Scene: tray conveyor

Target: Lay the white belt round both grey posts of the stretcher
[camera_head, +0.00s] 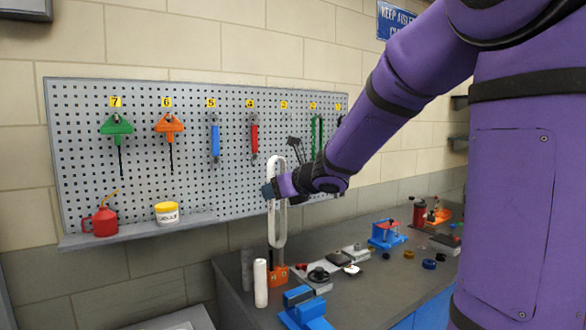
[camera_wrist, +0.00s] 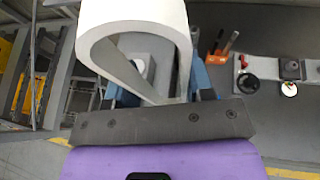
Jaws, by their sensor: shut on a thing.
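The white belt (camera_head: 277,236) is a long oblong loop, hanging upright in the air above the back of the bench. My gripper (camera_head: 269,190) is shut on it above its middle, so part of the loop stands above the jaws and a longer part hangs below. In the wrist view the belt (camera_wrist: 132,16) fills the top middle, between the blue fingers of my gripper (camera_wrist: 160,88). A light grey fixture with a black round knob (camera_head: 318,275) lies on the bench, right of and below the belt. It may be the stretcher; two grey posts cannot be made out clearly.
An orange tool holder (camera_head: 277,276) stands just below the belt's lower end. A white cylinder (camera_head: 261,284) stands left of it, and a blue vise-like block (camera_head: 304,308) in front. A pegboard (camera_head: 190,140) with hung tools rises behind. Small parts lie farther right.

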